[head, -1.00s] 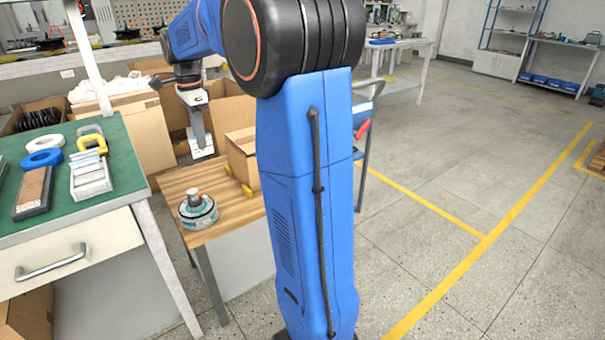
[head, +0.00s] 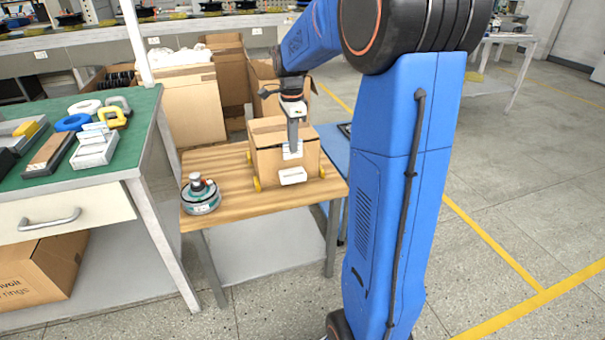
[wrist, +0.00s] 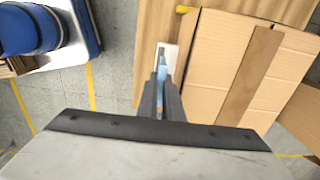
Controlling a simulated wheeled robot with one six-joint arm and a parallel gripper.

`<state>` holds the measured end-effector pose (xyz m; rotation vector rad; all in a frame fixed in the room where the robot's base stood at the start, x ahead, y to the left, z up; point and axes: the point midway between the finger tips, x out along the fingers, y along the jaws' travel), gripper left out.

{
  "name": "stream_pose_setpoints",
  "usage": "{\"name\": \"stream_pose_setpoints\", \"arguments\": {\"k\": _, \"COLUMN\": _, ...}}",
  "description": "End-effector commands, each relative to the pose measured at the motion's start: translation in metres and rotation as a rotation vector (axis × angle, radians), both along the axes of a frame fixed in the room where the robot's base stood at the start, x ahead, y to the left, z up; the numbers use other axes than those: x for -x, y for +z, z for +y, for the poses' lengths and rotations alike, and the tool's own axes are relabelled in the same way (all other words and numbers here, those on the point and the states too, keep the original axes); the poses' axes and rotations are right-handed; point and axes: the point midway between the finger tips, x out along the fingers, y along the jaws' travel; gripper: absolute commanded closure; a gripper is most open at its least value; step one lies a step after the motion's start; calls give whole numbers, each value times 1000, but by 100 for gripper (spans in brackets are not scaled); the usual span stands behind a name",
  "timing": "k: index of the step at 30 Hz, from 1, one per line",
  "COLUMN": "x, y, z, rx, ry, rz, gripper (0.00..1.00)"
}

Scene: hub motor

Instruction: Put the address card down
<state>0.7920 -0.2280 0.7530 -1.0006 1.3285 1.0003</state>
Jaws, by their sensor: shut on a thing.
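My gripper (head: 292,143) points down in front of the cardboard box (head: 266,170) in the head view. It is shut on the address card (head: 292,153), a small white piece at the fingertips. In the wrist view the card (wrist: 168,50) shows white and pale blue beyond the dark fingers (wrist: 160,85), beside the box (wrist: 225,60). I cannot tell whether the card touches the box.
The box stands between yellow blocks (head: 257,184) on a wooden table (head: 232,209). A round grey-green device (head: 201,197) sits at the table's left. A green-topped bench (head: 142,108) with several items stands left. Open floor lies on the right.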

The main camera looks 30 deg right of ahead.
Motion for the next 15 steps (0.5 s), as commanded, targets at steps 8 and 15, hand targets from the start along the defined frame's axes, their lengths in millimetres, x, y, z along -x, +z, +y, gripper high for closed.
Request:
{"name": "stream_pose_setpoints", "arguments": {"k": 8, "x": 1, "y": -45, "z": 0, "rx": -1, "ry": 0, "rz": 3, "gripper": 100}}
{"name": "stream_pose_setpoints", "arguments": {"k": 15, "x": 0, "y": -60, "z": 0, "rx": 0, "ry": 0, "rz": 1, "gripper": 100}}
